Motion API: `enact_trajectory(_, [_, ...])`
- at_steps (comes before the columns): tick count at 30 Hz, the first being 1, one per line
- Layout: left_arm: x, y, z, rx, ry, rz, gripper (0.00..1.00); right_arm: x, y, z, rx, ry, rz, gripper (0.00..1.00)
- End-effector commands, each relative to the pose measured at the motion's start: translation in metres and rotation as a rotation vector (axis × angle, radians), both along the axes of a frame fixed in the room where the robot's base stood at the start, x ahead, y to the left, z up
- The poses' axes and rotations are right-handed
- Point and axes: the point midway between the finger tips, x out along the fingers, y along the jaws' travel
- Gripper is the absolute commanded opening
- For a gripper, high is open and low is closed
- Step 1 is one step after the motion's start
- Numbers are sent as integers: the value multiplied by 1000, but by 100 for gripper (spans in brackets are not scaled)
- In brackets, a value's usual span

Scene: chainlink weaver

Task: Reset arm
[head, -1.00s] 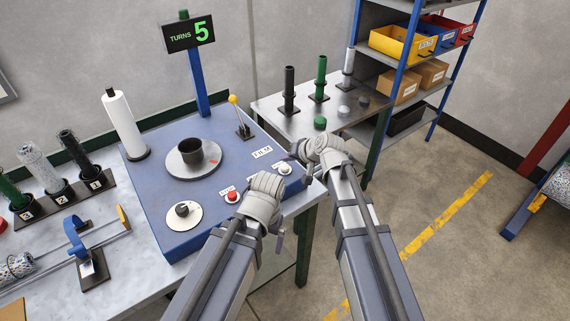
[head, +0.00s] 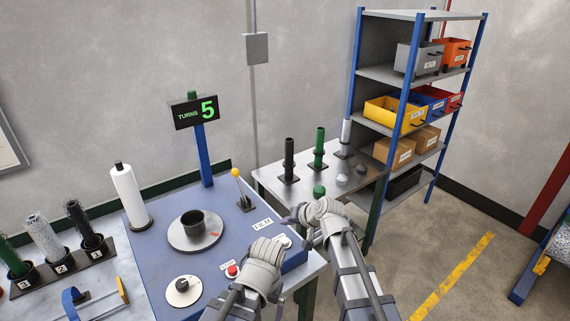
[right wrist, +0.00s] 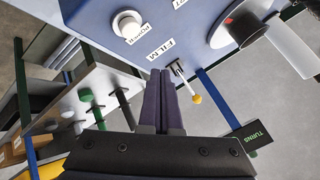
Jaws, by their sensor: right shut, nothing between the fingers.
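My right gripper (right wrist: 163,100) is shut and empty in the right wrist view, its two dark fingers together in front of the blue machine top. In the head view my right arm's wrist (head: 322,214) is near the machine's right front corner, and its fingers are hard to make out. My left arm's wrist (head: 262,262) is over the machine's front edge by the red button (head: 232,271). My left gripper's fingers are hidden behind the wrist. The blue machine (head: 215,262) carries a dark cup on a round plate (head: 187,243), a dial (head: 183,290) and a yellow-tipped lever (head: 236,173).
A sign reading TURNS 5 (head: 196,112) stands behind the machine. A metal side table (head: 290,195) holds black, green and grey posts. A shelf rack (head: 385,75) with bins stands at the right. A white roll (head: 129,196) is at the left. Floor on the right is open.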

Motion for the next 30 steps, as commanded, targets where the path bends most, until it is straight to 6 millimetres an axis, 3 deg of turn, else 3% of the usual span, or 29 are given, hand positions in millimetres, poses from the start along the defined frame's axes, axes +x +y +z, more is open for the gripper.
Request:
enact_trajectory(2, [0,0,0,0,0,0,100,-12,3,-5,-24,18,21,0])
enact_trajectory(4, [0,0,0,0,0,0,100,-38,7,-15,-83,62,69,0])
enact_trajectory(7, [0,0,0,0,0,0,100,-92,8,-36,-220,163,162,0])
enact_trajectory(12, [0,0,0,0,0,0,100,-184,-15,-62,-484,349,289,0])
enact_trajectory(16, [0,0,0,0,0,0,100,-231,-37,-66,-639,458,334,0])
enact_trajectory(21, [0,0,0,0,0,0,100,-256,-53,-65,-735,526,350,0])
enact_trajectory(30, [0,0,0,0,0,0,100,-258,-55,-65,-745,533,351,0])
